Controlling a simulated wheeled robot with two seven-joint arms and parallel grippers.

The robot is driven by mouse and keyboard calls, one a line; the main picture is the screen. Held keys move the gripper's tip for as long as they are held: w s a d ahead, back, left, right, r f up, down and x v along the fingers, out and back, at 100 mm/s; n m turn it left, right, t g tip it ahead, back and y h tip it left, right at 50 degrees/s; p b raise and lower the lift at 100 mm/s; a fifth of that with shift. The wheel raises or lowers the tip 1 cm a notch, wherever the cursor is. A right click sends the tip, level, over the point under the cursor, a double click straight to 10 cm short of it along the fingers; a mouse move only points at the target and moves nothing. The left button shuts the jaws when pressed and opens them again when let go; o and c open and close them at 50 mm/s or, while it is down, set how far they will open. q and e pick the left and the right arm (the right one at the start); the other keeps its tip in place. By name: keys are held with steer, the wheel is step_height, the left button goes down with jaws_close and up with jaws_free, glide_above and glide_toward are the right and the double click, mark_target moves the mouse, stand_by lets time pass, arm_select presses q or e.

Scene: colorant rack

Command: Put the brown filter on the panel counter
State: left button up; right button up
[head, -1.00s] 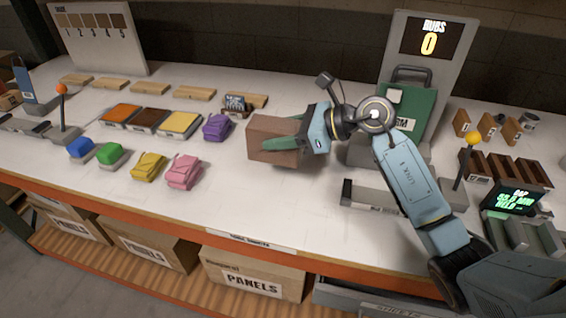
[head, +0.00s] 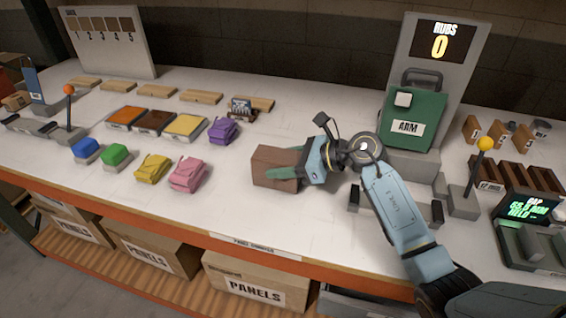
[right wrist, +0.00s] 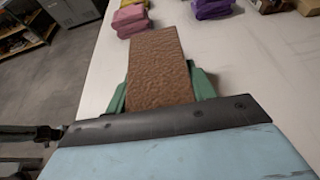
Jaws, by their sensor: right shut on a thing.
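The brown filter (head: 274,168) is a plain brown block over the middle of the white panel counter (head: 235,205), whose front edge carries a label reading PANEL COUNTER. My right gripper (head: 297,168) is shut on it, with green fingers along its sides. In the right wrist view, the brown filter (right wrist: 158,65) stands out beyond the green fingers, its rough brown face showing. It is low over the counter top; I cannot tell if its underside touches. My left gripper is not in view.
Pink (head: 188,174), yellow (head: 152,168) and purple (head: 223,131) bundles lie left of the filter. Orange, brown and yellow trays (head: 153,121) lie behind them. A green machine marked ARM (head: 415,112) stands right. The counter just in front of the filter is clear.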

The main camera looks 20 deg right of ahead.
steer(key=shift+f, duration=0.1)
steer(key=o, duration=1)
steer(key=shift+d+r, duration=0.1)
steer(key=shift+r, duration=0.15)
steer(key=shift+v, duration=5.9)
steer(key=shift+s, duration=0.1)
